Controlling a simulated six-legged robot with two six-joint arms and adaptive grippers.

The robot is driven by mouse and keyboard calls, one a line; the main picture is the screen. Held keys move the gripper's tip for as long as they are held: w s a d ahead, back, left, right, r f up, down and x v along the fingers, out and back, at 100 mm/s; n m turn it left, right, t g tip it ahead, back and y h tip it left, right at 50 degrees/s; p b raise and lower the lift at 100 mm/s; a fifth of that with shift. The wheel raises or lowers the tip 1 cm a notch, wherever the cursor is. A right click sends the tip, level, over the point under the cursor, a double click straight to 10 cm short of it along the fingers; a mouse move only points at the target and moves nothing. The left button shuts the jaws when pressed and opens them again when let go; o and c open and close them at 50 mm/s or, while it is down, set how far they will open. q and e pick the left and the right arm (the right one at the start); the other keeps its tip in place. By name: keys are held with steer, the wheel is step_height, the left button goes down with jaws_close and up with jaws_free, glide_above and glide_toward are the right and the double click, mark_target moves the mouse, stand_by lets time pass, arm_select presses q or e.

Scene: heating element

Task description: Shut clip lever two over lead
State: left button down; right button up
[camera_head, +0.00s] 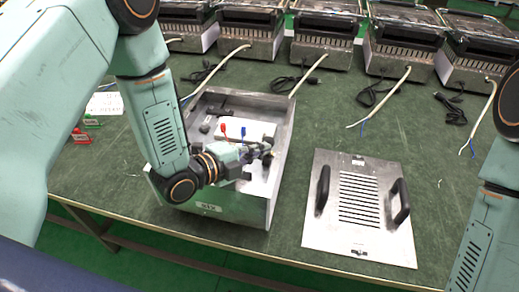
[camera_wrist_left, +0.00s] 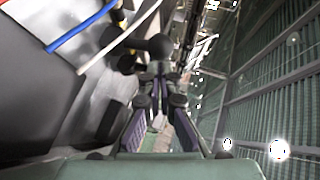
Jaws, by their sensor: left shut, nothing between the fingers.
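The open metal box (camera_head: 281,150) stands at the table's front edge, with a small red part (camera_head: 224,130) and a small blue part (camera_head: 243,132) inside. I cannot tell which part is clip lever two or its lead. My left gripper (camera_head: 262,151) is shut and empty, low over the box's right half, right of the blue part. In the left wrist view my left gripper (camera_wrist_left: 160,72) points at a dark rounded knob (camera_wrist_left: 158,46). A blue wire (camera_wrist_left: 82,27) and a white wire (camera_wrist_left: 118,38) cross at the upper left. My left forearm hides the box's left side.
A perforated metal panel (camera_head: 325,231) with two black handles lies right of the box. Several similar units (camera_head: 325,42) with loose cables line the back. Small green (camera_head: 92,121) and red (camera_head: 81,136) items lie at left. Bare green table (camera_head: 318,120) lies between.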

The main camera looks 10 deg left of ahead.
arm_select(q)
steer(key=shift+w+d, duration=0.1)
steer(key=shift+d, duration=0.1)
steer(key=shift+a, duration=0.1)
steer(key=shift+w+a+r, duration=0.1)
steer(key=shift+w+r+g+p, duration=0.15)
steer(key=shift+g+p, duration=0.15)
steer(key=shift+p, duration=0.3)
